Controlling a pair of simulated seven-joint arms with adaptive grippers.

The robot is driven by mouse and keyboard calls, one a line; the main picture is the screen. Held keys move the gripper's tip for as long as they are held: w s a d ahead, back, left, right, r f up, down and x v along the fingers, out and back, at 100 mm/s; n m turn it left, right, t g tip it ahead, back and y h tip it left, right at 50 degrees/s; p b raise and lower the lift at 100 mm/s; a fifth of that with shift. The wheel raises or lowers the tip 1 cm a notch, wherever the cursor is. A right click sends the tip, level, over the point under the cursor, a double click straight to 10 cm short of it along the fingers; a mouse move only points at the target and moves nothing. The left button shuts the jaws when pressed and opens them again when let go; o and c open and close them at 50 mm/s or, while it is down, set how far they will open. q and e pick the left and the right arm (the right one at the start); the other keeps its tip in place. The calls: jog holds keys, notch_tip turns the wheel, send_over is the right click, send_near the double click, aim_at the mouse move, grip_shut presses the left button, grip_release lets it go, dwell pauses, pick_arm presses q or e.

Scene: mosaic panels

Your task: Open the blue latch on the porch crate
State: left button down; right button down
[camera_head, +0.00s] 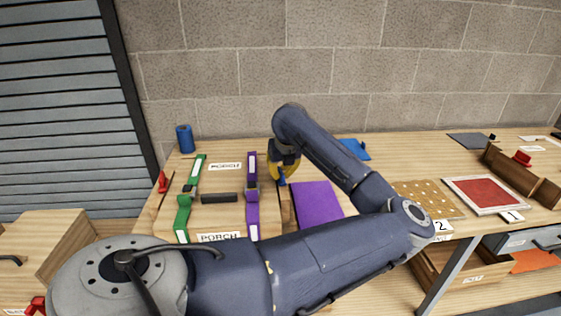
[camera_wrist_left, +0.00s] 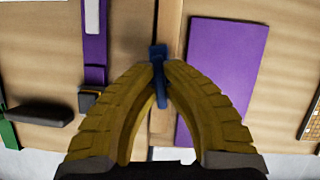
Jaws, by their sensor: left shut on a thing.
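The porch crate (camera_head: 222,212) is a wooden box at the left of the table, with PORCH labels, a green strap, a purple strap and a dark handle on its top. The blue latch (camera_wrist_left: 157,52) sits at the crate's right edge. My left gripper (camera_wrist_left: 159,68) has yellow fingers and is shut on the blue latch in the left wrist view. In the head view my left gripper (camera_head: 283,172) is beside the purple strap, with a bit of blue showing under it. My right gripper is not seen.
A purple panel (camera_head: 318,203) lies just right of the crate. A blue cylinder (camera_head: 185,138) stands behind it at the left. A red piece (camera_head: 162,182) is at the crate's left side. A dotted board (camera_head: 427,198) and a red panel (camera_head: 484,194) lie further right.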

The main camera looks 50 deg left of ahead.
pick_arm(q)
jog(key=c, duration=1.5)
grip_release()
jog(key=shift+v, duration=5.95)
